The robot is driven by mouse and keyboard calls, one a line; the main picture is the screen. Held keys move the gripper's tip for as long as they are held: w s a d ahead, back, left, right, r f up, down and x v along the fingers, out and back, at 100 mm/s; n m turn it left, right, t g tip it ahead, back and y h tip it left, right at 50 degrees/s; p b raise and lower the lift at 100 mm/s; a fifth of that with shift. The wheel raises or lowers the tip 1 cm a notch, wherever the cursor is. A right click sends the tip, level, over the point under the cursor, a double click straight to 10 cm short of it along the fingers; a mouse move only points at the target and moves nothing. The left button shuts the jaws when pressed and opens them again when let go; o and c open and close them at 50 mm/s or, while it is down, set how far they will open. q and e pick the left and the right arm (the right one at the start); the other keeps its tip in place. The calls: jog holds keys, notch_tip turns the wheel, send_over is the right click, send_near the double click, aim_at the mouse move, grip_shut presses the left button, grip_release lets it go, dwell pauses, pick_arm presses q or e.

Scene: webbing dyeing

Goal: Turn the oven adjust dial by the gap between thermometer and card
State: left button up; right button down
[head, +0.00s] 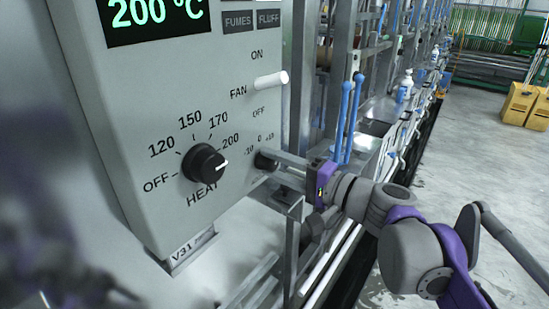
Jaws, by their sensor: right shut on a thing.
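The grey oven control panel (130,110) fills the left of the head view. Its display (155,12) reads 200 °C in green. The small black adjust dial (262,161) sits at the panel's lower right, under marks -10, 0 and +10. My right gripper (276,162) is shut on this dial, its fingers reaching in from the right and hiding part of it. The dial's pointer cannot be made out. The larger black HEAT dial (204,164) has its white line pointing right and slightly up, near 200. No card with a temperature can be read. My left gripper is not in view.
A white FAN switch (270,81) sticks out above the dials. A V31 label (192,247) hangs below the panel. Metal frames and blue-handled levers (350,115) stand behind my right wrist. Yellow boxes (520,105) stand far right; the floor there is open.

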jog(key=shift+m+p, duration=0.35)
jog(key=shift+m, duration=0.65)
jog(key=shift+c, duration=2.1)
grip_release()
jog(key=shift+d, duration=0.15)
jog(key=v, duration=1)
jog(key=shift+s+d, duration=0.2)
jog(key=shift+s, duration=0.05)
